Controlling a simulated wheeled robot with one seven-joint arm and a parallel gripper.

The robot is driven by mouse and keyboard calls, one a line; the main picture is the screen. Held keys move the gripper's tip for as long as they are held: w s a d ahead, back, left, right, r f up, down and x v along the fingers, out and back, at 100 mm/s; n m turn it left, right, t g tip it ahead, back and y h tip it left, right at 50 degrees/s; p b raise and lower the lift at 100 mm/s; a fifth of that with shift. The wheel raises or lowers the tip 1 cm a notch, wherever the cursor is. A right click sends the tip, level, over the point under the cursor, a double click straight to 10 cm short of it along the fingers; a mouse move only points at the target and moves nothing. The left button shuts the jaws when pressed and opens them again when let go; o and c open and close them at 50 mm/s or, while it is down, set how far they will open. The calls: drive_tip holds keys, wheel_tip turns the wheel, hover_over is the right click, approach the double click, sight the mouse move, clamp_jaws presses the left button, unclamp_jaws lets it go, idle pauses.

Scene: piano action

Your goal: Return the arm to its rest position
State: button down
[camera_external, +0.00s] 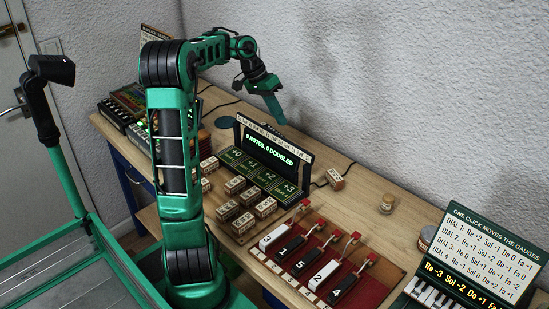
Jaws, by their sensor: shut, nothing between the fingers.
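My green and black arm rises from its base at the lower middle and bends over the table to the right. My gripper (280,118) hangs at the arm's end, pointing down, just behind the top of the display box reading "0 NOTES, 0 DOUBLED" (271,145). Its fingers are small here and look shut, with nothing held. Its tip is partly hidden by or close against the box's top edge; I cannot tell whether they touch.
Several wooden blocks (266,207) lie before the display. A red board with numbered keys (316,258) lies to the right. Electronic boxes (128,104) sit at the back left. Bare wood (350,215) shows between.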

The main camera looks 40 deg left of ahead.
drive_tip(key=s+d+f+m+g+y, duration=0.1)
drive_tip(key=s+d+f+m, duration=0.1)
drive_tip(key=s+d, duration=0.75)
drive_tip(key=s+d+f+m+g+y, duration=0.15)
drive_tip(key=s+d, duration=0.25)
drive_tip(key=d, duration=1.1)
drive_tip(key=s+d+f+m+y, duration=0.1)
drive_tip(key=s+d+f, duration=0.1)
drive_tip(key=s, duration=0.8)
drive_tip(key=s+d+f+m+y, duration=0.1)
drive_tip(key=s+f, duration=0.3)
drive_tip(key=s, duration=0.5)
drive_tip(key=shift+s+d, duration=0.4)
drive_tip(key=shift+d, duration=0.45)
drive_tip(key=shift+m+g, duration=0.25)
drive_tip(key=shift+w+f, duration=0.3)
drive_tip(key=shift+w, duration=0.3)
